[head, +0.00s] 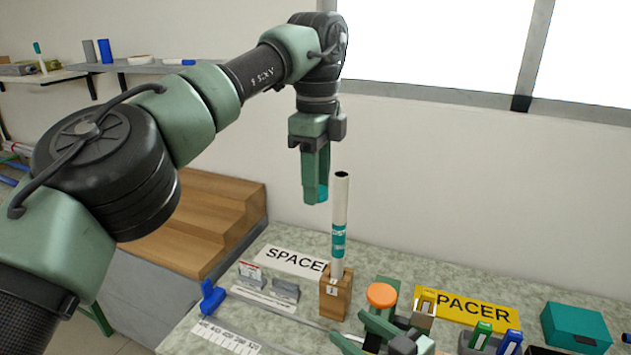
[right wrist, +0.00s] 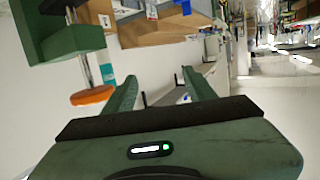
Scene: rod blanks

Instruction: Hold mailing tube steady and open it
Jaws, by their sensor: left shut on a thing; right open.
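The white mailing tube (head: 340,205) with a teal label stands nearly upright in a wooden block (head: 335,297); its top end shows a dark opening. My left gripper (head: 318,198) points down just left of the tube's top and is shut on a small teal piece (head: 323,191), which looks like the tube's cap. The piece is apart from the tube and partly hidden by the fingers. My right gripper (head: 352,330) is low, in front of the block, open with nothing visible between its fingers; its fingers also show in the right wrist view (right wrist: 161,85).
An orange disc (head: 381,295) on a green fixture stands right of the block. A white SPACER sign (head: 290,262), a yellow sign (head: 470,310) and a teal box (head: 575,327) lie around. A ruler strip (head: 225,338) is at front left. Wooden steps (head: 195,215) stand behind left.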

